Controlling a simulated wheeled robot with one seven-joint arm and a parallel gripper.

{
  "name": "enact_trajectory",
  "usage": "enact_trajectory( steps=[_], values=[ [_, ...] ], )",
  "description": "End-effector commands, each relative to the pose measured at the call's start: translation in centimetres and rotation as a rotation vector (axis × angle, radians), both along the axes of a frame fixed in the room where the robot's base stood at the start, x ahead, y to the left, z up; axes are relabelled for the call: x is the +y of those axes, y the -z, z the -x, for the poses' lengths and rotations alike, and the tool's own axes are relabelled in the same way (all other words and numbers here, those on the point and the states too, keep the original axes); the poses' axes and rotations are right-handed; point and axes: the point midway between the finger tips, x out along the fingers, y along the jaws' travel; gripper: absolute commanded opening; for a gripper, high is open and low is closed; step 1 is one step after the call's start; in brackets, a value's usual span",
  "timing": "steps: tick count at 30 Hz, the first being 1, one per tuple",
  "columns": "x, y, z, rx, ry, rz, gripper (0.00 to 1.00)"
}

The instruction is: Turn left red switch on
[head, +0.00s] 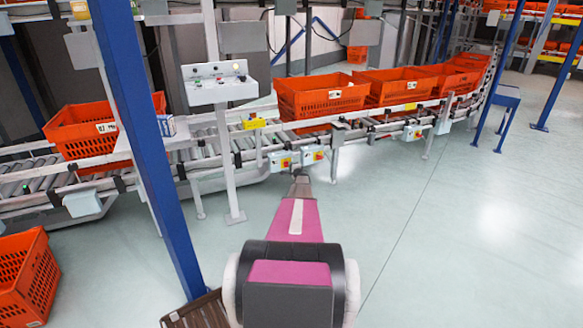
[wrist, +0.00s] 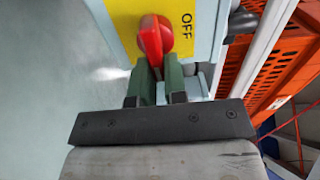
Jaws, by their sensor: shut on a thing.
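Two light-blue switch boxes with yellow plates and red knobs hang on the conveyor's front rail: the left switch (head: 283,160) and the right switch (head: 313,155). My gripper (head: 299,173) is just in front of them, between the two in the head view. In the wrist view, a red knob (wrist: 153,38) sits on a yellow plate with the word OFF beside it. My gripper's green fingers (wrist: 158,70) are shut on the lower end of this knob. The head view does not clearly show which box it belongs to.
Orange totes (head: 320,95) stand on the roller conveyor (head: 20,178) behind the switches. A control panel on a post (head: 218,84) and a blue column (head: 135,130) stand to the left.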

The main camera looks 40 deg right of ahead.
Motion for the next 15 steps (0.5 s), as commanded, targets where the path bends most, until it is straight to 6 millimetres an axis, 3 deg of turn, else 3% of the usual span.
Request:
enact_trajectory(
  steps=[15],
  values=[
    [-0.06, 0.14, 0.00, -0.005, 0.001, -0.030, 0.00]
  ],
)
